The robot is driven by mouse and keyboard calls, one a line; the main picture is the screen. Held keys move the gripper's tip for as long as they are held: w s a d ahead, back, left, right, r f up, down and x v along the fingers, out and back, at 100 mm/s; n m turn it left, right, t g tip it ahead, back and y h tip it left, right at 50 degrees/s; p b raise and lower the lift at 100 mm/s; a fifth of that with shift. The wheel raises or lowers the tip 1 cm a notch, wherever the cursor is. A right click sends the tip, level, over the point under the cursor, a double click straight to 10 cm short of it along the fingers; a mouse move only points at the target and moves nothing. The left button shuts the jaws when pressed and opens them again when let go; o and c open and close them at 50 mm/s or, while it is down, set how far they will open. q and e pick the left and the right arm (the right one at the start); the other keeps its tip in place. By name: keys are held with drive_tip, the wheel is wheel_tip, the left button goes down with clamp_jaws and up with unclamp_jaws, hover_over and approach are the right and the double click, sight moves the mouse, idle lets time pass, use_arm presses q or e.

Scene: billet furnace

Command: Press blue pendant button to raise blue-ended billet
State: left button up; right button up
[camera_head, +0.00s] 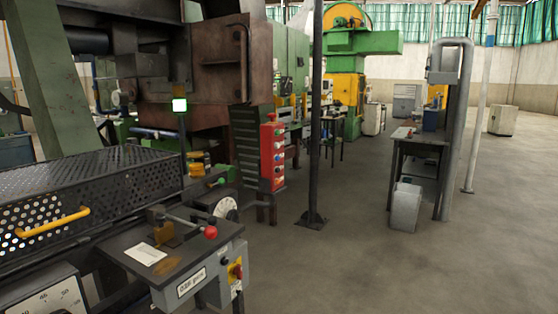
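A red pendant box (266,152) with a vertical row of several small coloured buttons stands upright left of the dark post, beyond the machine in front. The buttons are too small to tell surely which one is blue. No blue-ended billet can be made out in this view. Neither of my grippers shows in the view.
A perforated black guard (90,190) with a yellow handle fills the near left. A grey control box (200,277) with a red-knobbed lever above it stands in front. A dark post (316,110) rises from the floor right of the pendant. Open floor (380,265) lies to the right.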

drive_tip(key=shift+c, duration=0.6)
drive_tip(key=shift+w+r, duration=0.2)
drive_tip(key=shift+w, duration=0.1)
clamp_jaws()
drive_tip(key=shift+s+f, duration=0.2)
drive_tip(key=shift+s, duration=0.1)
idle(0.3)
